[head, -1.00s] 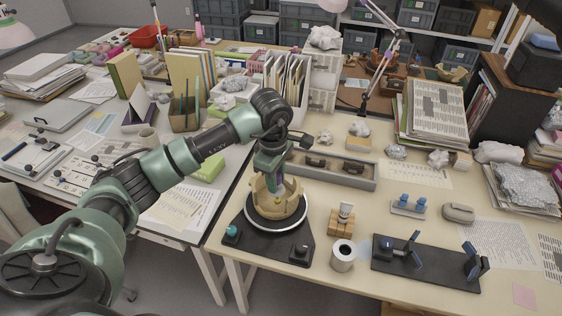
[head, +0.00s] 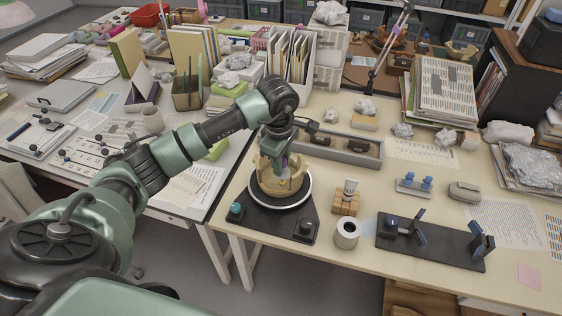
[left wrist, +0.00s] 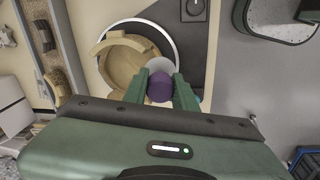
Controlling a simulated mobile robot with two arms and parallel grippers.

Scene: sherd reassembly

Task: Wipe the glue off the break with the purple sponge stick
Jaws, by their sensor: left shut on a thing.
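The tan, broken-edged pot (head: 279,185) stands on a round turntable with a white rim (head: 309,196), on a black base. My left gripper (head: 283,161) is over the pot from above, its fingers down at the jagged rim. In the left wrist view its green fingers (left wrist: 162,92) are shut on the purple sponge stick (left wrist: 160,86), and the pot (left wrist: 118,62) lies just beyond. A pale round part shows by the stick's far side. Whether the sponge touches the break is hidden. My right gripper is out of view.
A wooden block with a brush (head: 346,198), a white roll (head: 347,233) and a black clamp stand (head: 430,243) are right of the turntable. A grey tray (head: 345,149) lies behind.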

